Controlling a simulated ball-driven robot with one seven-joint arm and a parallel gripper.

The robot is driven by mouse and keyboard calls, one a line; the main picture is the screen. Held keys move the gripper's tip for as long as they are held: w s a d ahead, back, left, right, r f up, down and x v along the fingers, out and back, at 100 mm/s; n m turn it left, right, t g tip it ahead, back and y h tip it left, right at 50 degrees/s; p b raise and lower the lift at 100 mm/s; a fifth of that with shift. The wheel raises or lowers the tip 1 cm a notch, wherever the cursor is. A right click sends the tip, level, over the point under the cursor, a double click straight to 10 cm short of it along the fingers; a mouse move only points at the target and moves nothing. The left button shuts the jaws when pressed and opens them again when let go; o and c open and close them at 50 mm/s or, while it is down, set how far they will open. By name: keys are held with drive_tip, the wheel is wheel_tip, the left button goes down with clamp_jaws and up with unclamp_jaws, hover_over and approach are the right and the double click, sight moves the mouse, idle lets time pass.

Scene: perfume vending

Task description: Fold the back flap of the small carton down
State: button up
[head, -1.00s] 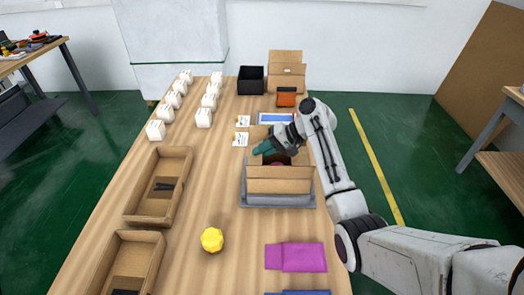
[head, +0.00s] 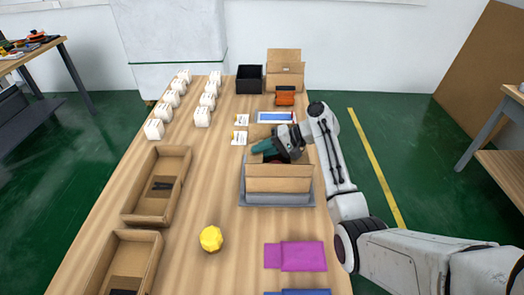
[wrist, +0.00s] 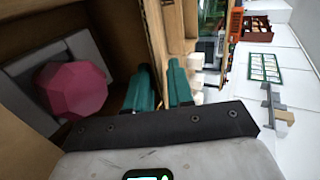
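The small carton (head: 278,186) stands open on a grey tray (head: 243,196) at the table's right side. Its back flap (head: 259,131) shows upright behind my gripper in the head view, partly hidden by it. In the wrist view a cardboard panel (wrist: 157,35) runs between my two teal fingers. My gripper (head: 262,148) is at the carton's back edge; in the wrist view the fingers (wrist: 160,87) stand apart, one on the carton's inner side. A dark pink faceted object (wrist: 72,90) lies inside the carton, apart from the fingers.
A yellow faceted object (head: 211,238) and a magenta pouch (head: 301,256) lie nearer on the table. Brown trays (head: 134,218) line the left. White boxes (head: 203,117), a black bin (head: 249,80) and another open carton (head: 286,76) stand farther back. Bare table lies left of the carton.

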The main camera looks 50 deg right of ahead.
drive_tip(key=shift+o, duration=0.4)
drive_tip(key=b+v, duration=0.1)
drive_tip(key=v, duration=0.9)
drive_tip(key=shift+s+d+r, duration=0.2)
drive_tip(key=shift+s, duration=0.05)
drive_tip(key=shift+c, duration=0.3)
